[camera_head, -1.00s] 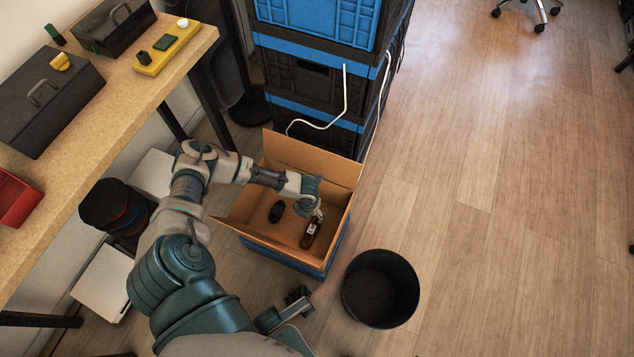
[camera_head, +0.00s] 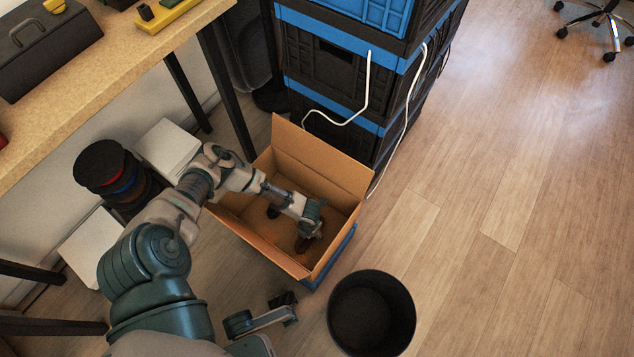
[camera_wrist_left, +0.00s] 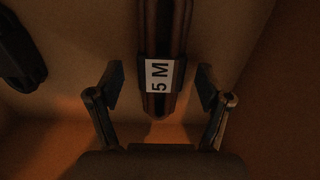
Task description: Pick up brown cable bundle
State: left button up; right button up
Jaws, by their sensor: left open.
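The brown cable bundle (camera_wrist_left: 165,32) lies in the open cardboard box (camera_head: 345,182), with a white "5 M" label on a dark band around it. In the head view only a small part of the bundle (camera_head: 302,245) shows below my left gripper (camera_head: 311,232). In the wrist view my left gripper (camera_wrist_left: 160,84) is open, with one finger on each side of the bundle's labelled end and gaps on both sides. Whether the fingers are level with the bundle is hard to tell. My right gripper (camera_head: 285,302) is outside the box near the bottom; its jaws are unclear.
A black object (camera_wrist_left: 20,50) lies in the box left of the bundle. The cardboard walls stand close around my left gripper. Stacked blue and black crates (camera_head: 335,85) with a white cable stand behind. A black bin (camera_head: 372,312) stands right of the box.

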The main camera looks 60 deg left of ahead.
pick_arm(q)
jog(key=shift+r, duration=0.15)
jog(key=c, duration=1.4)
jog(key=shift+r, duration=0.1)
